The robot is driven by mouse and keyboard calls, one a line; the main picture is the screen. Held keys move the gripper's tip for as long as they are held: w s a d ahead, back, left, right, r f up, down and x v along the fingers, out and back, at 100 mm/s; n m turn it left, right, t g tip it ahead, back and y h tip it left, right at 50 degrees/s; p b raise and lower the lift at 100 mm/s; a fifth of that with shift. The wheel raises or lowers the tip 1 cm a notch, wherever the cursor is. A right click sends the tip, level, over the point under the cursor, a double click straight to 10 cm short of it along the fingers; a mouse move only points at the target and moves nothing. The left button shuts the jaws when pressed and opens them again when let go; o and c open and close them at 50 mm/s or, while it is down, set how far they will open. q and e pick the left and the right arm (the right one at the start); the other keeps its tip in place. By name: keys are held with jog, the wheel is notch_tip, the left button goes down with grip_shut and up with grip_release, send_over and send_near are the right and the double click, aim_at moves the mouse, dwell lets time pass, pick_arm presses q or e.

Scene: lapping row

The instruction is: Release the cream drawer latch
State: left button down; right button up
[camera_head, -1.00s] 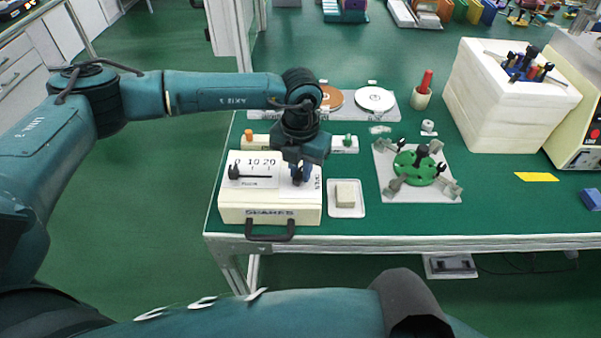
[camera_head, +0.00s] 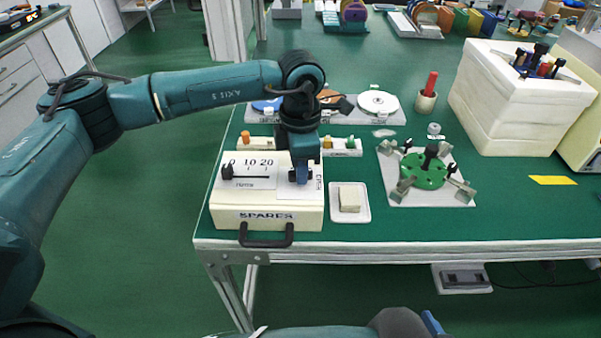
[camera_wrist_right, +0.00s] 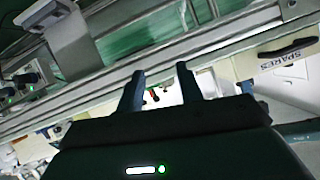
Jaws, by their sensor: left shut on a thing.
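The cream drawer unit (camera_head: 235,213), marked SPARES, sits at the table's front left corner with a black handle (camera_head: 266,241) on its front. Its top has a 0 10 20 scale with a black pointer knob (camera_head: 227,172) near the 0 end. My left gripper (camera_head: 301,178) points down onto the right part of the top, over a white plate. It is shut on a small part there, seemingly the latch, which the fingers hide. In the right wrist view my right gripper (camera_wrist_right: 160,72) is open and empty, below the table edge; the SPARES drawer front (camera_wrist_right: 285,62) shows at upper right.
A white dish with a beige block (camera_head: 350,198) stands close right of the drawer unit. The front right tabletop is clear.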

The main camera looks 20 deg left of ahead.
pick_arm(q)
jog(key=shift+m+b, duration=0.45)
jog(key=shift+m, duration=0.45)
pick_arm(e)
jog(key=shift+s+d+r+t, duration=0.2)
jog(key=shift+s+d+t, duration=0.1)
jog(key=shift+s+d, duration=0.05)
pick_arm(q)
jog(key=shift+m, duration=0.4)
pick_arm(e)
jog(key=shift+d+r, duration=0.1)
jog(key=shift+d, duration=0.05)
pick_arm(q)
jog(key=c, duration=1.4)
grip_release()
jog(key=shift+o, duration=0.2)
jog(key=shift+r, duration=0.1)
notch_tip(320, 180, up, 13)
